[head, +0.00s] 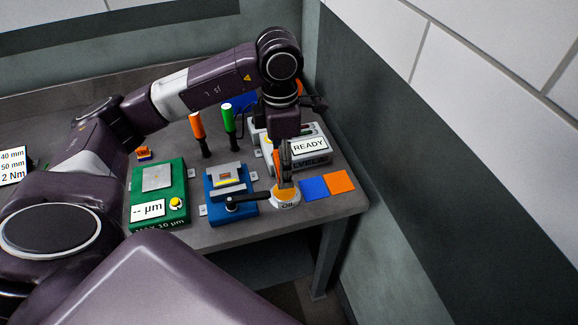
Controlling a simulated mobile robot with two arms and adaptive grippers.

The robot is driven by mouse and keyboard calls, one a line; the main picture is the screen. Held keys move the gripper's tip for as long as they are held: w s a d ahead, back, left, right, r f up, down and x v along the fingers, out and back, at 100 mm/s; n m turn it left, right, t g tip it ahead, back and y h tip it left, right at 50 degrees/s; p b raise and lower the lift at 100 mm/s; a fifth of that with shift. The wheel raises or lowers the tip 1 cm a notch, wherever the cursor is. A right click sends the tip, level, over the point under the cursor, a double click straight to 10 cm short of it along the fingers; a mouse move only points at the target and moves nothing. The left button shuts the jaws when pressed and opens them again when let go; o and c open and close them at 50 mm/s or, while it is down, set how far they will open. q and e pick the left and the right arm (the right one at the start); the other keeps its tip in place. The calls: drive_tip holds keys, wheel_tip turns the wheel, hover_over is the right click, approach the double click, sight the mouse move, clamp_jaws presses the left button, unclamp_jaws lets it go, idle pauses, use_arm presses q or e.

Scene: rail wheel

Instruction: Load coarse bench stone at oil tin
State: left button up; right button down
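The oil tin (285,203) is a low white round tin marked OIL with an orange-yellow top, near the table's right front. My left gripper (285,176) points straight down just above it. Its fingers are close together on a narrow upright orange piece (278,168), which looks like the bench stone; its grade cannot be read. The lower end of this piece is over or at the tin's top; I cannot tell whether it touches. My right gripper is not in view.
A blue vise (222,185) with a black handle stands just left of the tin. Blue (314,188) and orange (340,182) pads lie to its right. A READY box (308,148) is behind; a green gauge (160,190) and upright orange (197,125) and green (228,118) handles are left.

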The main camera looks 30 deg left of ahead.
sight(284, 192)
use_arm(q)
drive_tip(key=shift+w+d+n, duration=0.15)
drive_tip(key=shift+d+n, duration=0.05)
drive_tip(key=shift+n, duration=0.4)
drive_tip(key=shift+a+f+b, duration=0.1)
drive_tip(key=shift+f+b, duration=0.3)
drive_tip(key=shift+f, duration=0.3)
wheel_tip(284, 192, down, 4)
drive_tip(key=shift+r+b, duration=0.25)
drive_tip(key=shift+b, duration=0.7)
drive_tip(key=shift+f, duration=0.55)
drive_tip(key=shift+f+b, duration=0.1)
drive_tip(key=shift+b, duration=0.2)
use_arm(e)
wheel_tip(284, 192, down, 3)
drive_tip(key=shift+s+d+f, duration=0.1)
use_arm(q)
drive_tip(key=shift+f+b, duration=0.45)
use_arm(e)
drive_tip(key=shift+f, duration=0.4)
use_arm(q)
drive_tip(key=shift+f, duration=0.1)
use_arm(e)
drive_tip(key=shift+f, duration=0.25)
